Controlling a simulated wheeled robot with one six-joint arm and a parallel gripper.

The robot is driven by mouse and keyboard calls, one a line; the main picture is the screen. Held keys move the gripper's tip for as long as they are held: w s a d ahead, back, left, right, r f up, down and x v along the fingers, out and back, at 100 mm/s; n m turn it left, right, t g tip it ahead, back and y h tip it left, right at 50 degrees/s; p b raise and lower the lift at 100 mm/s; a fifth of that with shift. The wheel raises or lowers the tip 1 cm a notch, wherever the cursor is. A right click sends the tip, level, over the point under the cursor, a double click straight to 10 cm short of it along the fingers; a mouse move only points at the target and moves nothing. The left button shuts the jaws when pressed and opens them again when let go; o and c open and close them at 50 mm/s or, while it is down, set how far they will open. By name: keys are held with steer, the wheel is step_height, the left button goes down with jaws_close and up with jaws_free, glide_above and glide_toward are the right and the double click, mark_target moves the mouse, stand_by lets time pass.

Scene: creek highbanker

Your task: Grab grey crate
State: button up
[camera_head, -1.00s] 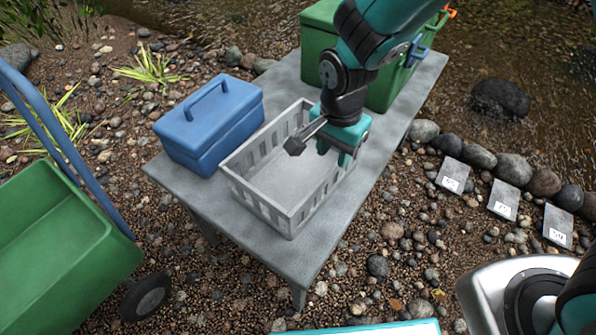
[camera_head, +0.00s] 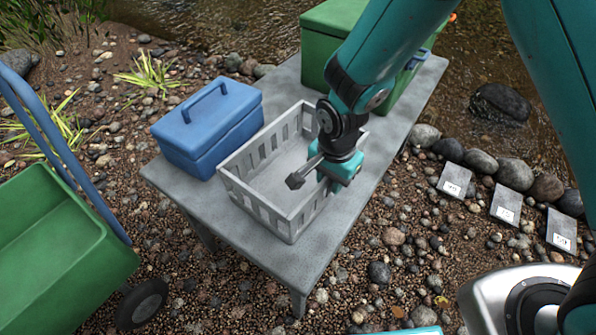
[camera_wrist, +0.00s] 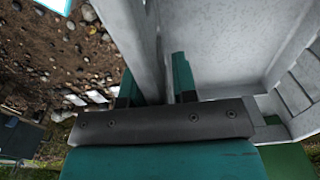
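The grey crate (camera_head: 262,207) is an empty, slatted, open-topped box standing upright on the grey table. My gripper (camera_head: 340,178) is at the crate's right-hand wall, pointing down. In the wrist view, my gripper (camera_wrist: 154,80) has one teal finger on each side of the wall of the grey crate (camera_wrist: 148,45). The fingers are apart, and a gap shows beside the wall, so the gripper looks open around it. The fingertips are hidden behind the gripper body in the head view.
A blue toolbox (camera_head: 205,135) stands on the grey table (camera_head: 285,258) close to the crate's left side. A green box (camera_head: 318,40) stands behind it, partly hidden by my arm. A green cart (camera_head: 60,240) is at left. Numbered slabs (camera_head: 453,180) lie on gravel at right.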

jaws_close()
steer(key=shift+r, duration=0.1)
